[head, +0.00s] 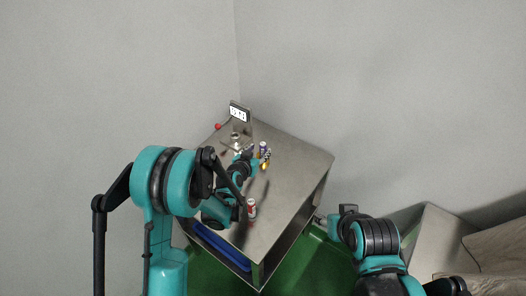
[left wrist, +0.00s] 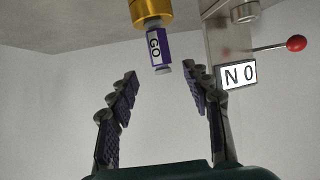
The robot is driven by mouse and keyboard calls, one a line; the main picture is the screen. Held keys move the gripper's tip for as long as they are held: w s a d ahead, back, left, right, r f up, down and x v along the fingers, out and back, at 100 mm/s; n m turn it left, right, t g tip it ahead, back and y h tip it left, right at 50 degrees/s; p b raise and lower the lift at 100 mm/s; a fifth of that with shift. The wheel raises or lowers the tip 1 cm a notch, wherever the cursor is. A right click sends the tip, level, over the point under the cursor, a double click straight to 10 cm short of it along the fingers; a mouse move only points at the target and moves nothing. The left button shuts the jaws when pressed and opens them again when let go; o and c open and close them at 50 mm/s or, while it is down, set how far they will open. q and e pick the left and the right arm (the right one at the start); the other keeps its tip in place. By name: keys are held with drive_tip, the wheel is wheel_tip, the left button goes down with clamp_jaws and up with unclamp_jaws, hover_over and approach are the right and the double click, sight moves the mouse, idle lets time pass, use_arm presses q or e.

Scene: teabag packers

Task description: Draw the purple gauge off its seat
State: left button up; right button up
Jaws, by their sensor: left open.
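The purple gauge (left wrist: 166,51) has a white "GO" label and a pale grey end. In the left wrist view it sticks out of a gold seat (left wrist: 150,9). The head view shows the small purple gauge (head: 263,147) above its gold seat (head: 265,166) on the metal table. My left gripper (left wrist: 161,76) is open and empty. Its fingertips are to either side of the gauge's free end, apart from it. In the head view my left gripper (head: 254,157) is small beside the gauge. My right gripper (head: 320,220) is near the table's right side; its jaws are unclear.
A red-and-white cylinder (head: 251,208) stands nearer on the table (head: 300,165). At the back are a lettered sign (head: 239,114) and a red ball (head: 218,126); in the left wrist view, the ball (left wrist: 296,43) is on a rod. The table's right part is clear.

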sight(262, 148)
use_arm(q)
drive_tip(key=b+x, duration=0.1)
drive_tip(key=x, duration=0.4)
drive_tip(key=shift+a+f+b, duration=0.1)
drive_tip(key=shift+f+b, duration=0.1)
drive_tip(key=shift+b, duration=0.2)
drive_tip(key=shift+w, duration=0.4)
clamp_jaws()
